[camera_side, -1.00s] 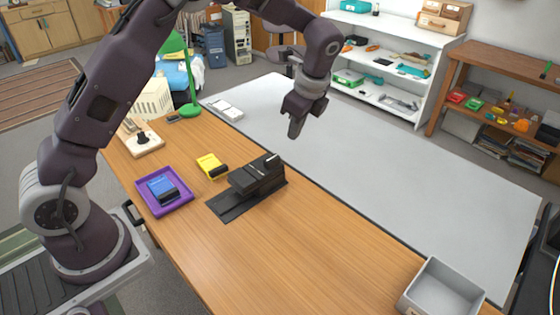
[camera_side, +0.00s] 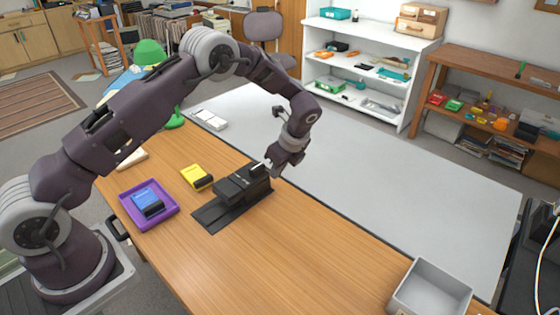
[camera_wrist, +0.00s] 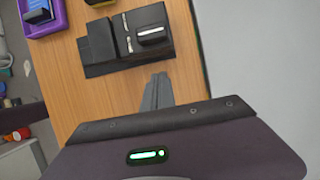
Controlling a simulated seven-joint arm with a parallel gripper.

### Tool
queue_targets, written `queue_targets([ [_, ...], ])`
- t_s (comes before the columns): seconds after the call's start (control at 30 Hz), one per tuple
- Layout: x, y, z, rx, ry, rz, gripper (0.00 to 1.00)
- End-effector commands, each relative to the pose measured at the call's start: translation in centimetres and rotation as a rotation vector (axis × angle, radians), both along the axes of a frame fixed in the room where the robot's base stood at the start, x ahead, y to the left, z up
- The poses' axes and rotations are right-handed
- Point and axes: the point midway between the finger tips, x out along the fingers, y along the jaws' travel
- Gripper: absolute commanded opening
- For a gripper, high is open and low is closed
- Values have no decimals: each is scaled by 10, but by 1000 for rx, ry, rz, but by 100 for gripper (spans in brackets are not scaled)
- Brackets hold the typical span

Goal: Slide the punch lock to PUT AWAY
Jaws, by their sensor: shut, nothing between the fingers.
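The black punch (camera_side: 243,183) stands on its dark base plate (camera_side: 212,214) on the wooden table. It also shows in the wrist view (camera_wrist: 100,40). A small pale-topped part, perhaps the lock (camera_side: 258,169), sits at the punch's far right end; in the wrist view it shows as a dark knob with a white stripe (camera_wrist: 151,33). I cannot read any lock label. My gripper (camera_side: 271,171) is shut and empty, close beside that end of the punch. In the wrist view its fingertips (camera_wrist: 158,82) lie just short of the base plate's edge; contact cannot be told.
A purple tray (camera_side: 168,220) holds a blue block (camera_side: 148,201). A yellow block (camera_side: 196,177) lies behind the punch. A grey bin (camera_side: 432,287) stands at the front right. The table between punch and bin is clear.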

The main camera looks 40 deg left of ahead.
Motion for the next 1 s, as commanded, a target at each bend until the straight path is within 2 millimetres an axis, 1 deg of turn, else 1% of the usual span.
queue_targets([
  [0.03,-1,4,-10,1,4,1,0],
  [0.13,-1,12,-30,0,3,1,0],
  [0.2,0,26,-26,0,-1,4,0],
  [0.3,0,39,-26,-2,-2,1,0],
  [0.4,1,47,-25,-2,-3,1,0],
  [0.83,1,52,-25,-2,-1,0,0],
  [0.93,1,62,-25,-1,-1,2,0],
  [1.0,1,73,-25,-1,0,3,0],
])
